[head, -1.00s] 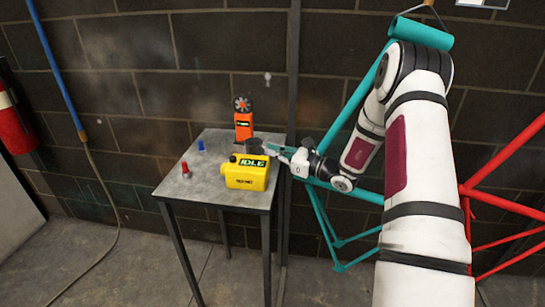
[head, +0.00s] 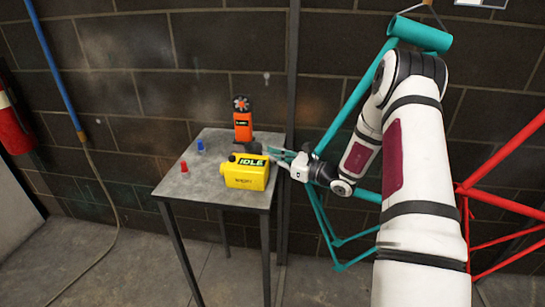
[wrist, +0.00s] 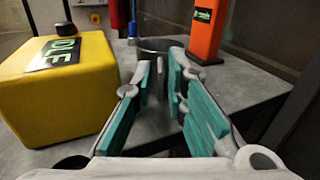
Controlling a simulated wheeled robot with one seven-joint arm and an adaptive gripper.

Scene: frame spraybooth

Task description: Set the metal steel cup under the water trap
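The metal steel cup is a dark grey round vessel (wrist: 160,46) just ahead of my fingertips in the wrist view. In the head view it is a small dark shape (head: 251,149) behind the yellow jug, partly hidden. My gripper (wrist: 161,72) is open, with teal pads on both fingers and a gap between them. It comes in from the right at the table's right edge in the head view (head: 276,153). I cannot tell whether a fingertip touches the cup. I cannot make out the water trap for certain in either view.
The yellow jug (head: 243,176) marked IDLE stands close beside my gripper on the grey table (head: 205,185). An orange device (head: 243,125) stands behind. Teal (head: 326,225) and red (head: 503,205) frames hang at the right.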

